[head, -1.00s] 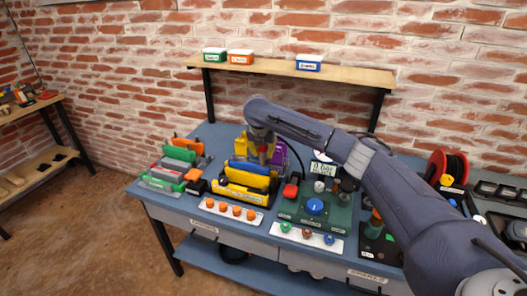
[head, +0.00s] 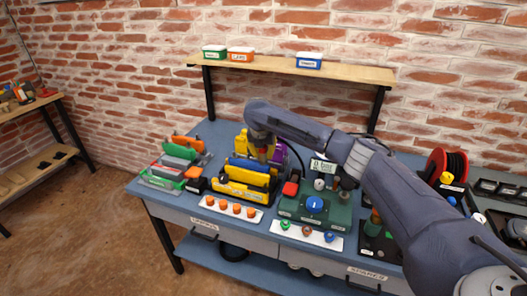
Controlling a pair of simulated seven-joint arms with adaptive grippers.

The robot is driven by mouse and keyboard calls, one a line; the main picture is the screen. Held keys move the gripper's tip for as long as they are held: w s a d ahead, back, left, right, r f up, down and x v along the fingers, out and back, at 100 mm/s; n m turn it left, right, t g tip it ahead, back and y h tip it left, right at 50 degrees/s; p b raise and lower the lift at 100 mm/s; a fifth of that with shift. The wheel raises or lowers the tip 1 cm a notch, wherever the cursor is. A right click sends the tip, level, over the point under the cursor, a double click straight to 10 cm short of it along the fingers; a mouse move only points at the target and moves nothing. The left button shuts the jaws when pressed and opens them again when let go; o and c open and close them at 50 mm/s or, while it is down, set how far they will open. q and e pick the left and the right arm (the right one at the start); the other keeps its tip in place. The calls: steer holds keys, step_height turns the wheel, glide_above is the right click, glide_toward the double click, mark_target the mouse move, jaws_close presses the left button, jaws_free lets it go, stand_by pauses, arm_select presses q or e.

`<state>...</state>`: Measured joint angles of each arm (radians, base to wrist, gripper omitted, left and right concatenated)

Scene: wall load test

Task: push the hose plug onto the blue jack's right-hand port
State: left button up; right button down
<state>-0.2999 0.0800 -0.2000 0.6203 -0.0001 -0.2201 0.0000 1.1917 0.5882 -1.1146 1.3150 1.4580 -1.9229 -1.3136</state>
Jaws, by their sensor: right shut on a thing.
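My right gripper (head: 262,150) reaches over the bench from the right and points down at the blue jack (head: 248,165). It is shut on the hose plug, which is mostly hidden behind the gripper; a thin black hose (head: 298,155) curves away to its right. The blue jack lies in a yellow and black holder (head: 240,190). The gripper covers the jack's right end, so I cannot see its right-hand port or tell whether the plug touches it. My left gripper is not in view.
Green, red and orange jacks (head: 172,165) stand at the left, purple parts (head: 279,152) just behind my gripper. A green pump box with a blue knob (head: 314,204) is to the right. Orange knobs (head: 237,209) line the front. A shelf (head: 350,74) stands behind.

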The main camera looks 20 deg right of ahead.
steer(key=shift+f, duration=0.5)
steer(key=c, duration=0.6)
jaws_free()
steer(key=shift+c, duration=0.2)
steer(key=shift+r, duration=4)
